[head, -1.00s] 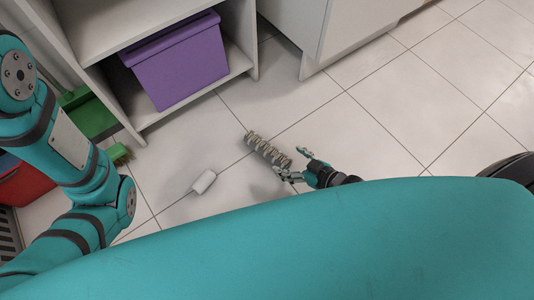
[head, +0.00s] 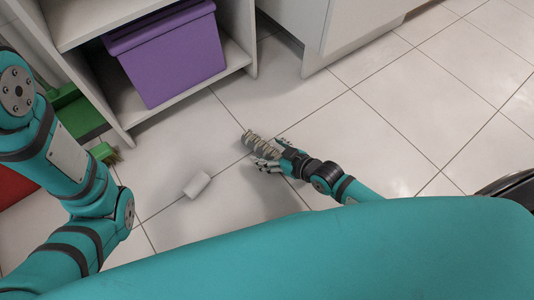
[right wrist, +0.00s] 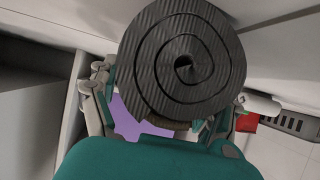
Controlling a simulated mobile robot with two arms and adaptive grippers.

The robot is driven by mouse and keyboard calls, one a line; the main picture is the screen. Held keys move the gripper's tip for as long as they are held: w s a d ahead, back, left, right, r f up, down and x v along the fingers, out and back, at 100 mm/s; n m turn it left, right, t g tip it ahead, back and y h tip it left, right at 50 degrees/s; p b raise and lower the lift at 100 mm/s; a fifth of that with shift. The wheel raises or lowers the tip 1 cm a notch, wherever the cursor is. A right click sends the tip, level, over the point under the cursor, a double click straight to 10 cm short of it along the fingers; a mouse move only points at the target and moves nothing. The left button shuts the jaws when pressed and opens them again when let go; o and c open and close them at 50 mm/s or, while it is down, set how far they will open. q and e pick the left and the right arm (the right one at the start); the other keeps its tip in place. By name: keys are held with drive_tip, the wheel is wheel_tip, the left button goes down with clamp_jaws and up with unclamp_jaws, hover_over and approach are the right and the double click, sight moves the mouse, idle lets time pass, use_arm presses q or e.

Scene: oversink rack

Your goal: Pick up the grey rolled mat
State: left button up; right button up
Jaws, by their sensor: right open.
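The grey rolled mat (head: 256,141) is on or just above the tiled floor; its contact with the floor cannot be told. It looks ribbed from the side in the head view. In the right wrist view its dark spiral end (right wrist: 183,62) fills the upper middle. My right gripper (head: 272,155) is open at the mat's near end, with fingers on either side of it. In the right wrist view the fingers are partly hidden behind the roll, so contact cannot be told. My left arm shows at the left, but its gripper is out of view.
A purple box (head: 170,55) sits in the open shelf (head: 240,78). A green brush (head: 104,153) and a red container (head: 14,188) are at the left.

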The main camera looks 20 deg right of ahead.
drive_tip(key=c, duration=1.4)
drive_tip(key=shift+o, duration=0.2)
